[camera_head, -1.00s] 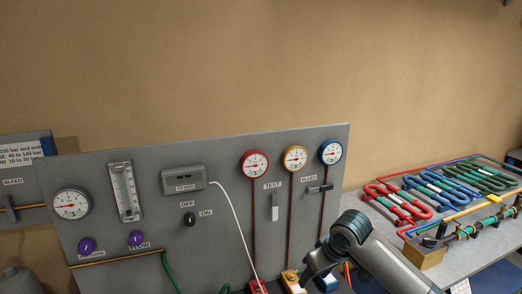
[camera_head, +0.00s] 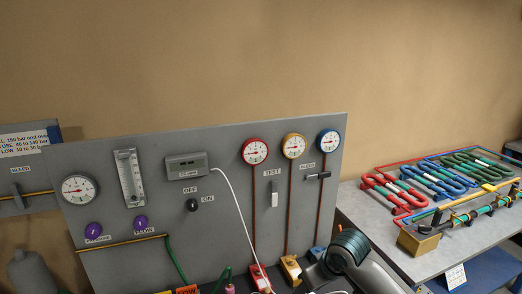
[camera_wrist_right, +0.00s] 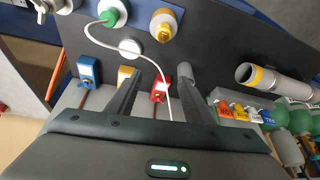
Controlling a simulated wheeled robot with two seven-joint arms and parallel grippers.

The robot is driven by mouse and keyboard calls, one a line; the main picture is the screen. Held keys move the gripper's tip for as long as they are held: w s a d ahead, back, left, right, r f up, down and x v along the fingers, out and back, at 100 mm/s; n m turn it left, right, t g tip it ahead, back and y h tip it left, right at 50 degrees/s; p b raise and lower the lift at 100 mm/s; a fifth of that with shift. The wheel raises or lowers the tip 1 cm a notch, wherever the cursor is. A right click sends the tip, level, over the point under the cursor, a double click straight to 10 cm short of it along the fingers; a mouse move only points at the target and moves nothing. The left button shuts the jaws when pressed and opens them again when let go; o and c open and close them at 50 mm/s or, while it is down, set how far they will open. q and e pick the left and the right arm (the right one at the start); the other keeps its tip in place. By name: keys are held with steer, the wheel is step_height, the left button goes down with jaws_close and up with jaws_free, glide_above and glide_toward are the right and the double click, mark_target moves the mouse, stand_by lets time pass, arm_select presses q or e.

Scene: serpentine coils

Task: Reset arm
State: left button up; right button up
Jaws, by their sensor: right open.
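My right arm (camera_head: 347,248) shows at the bottom of the head view, in front of the panel's lower right part. Its gripper is not visible there. In the right wrist view my right gripper (camera_wrist_right: 160,74) is open, with its two fingers spread apart and nothing clamped. A red block (camera_wrist_right: 159,90) and a thin white hose (camera_wrist_right: 150,61) appear between the fingers, beyond them. I cannot tell how close they are. My left gripper is in neither view.
A grey panel (camera_head: 105,178) carries gauges, a flowmeter (camera_head: 130,178) and purple knobs. Red, yellow and blue blocks sit at its foot near my arm. A table (camera_head: 355,205) at right holds coloured serpentine coils (camera_head: 432,180). In the wrist view, green bottles (camera_wrist_right: 296,117) stand at right.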

steer(key=s+f+m, duration=0.1)
steer(key=s+f, duration=0.5)
steer(key=s, duration=0.3)
steer(key=s+f, duration=0.6)
steer(key=s, duration=0.4)
steer(key=s+d+f+m+h, duration=0.1)
steer(key=s+d+f, duration=0.1)
steer(key=s+d, duration=0.5)
steer(key=s+d+f+m+h, duration=0.1)
steer(key=s+d+f+m, duration=0.15)
steer(key=s, duration=0.95)
step_height(320, 180, down, 33)
steer(key=s+n+g+b, duration=0.1)
steer(key=g+b, duration=0.1)
steer(key=b, duration=0.4)
steer(key=s+d+f+b, duration=0.1)
steer(key=s+f+b, duration=0.1)
steer(key=s+f, duration=0.7)
steer(key=s+d+f+g+b, duration=0.1)
steer(key=s+d+f+b, duration=0.1)
steer(key=s+f, duration=0.7)
step_height(320, 180, down, 4)
steer(key=shift+h+b, duration=0.3)
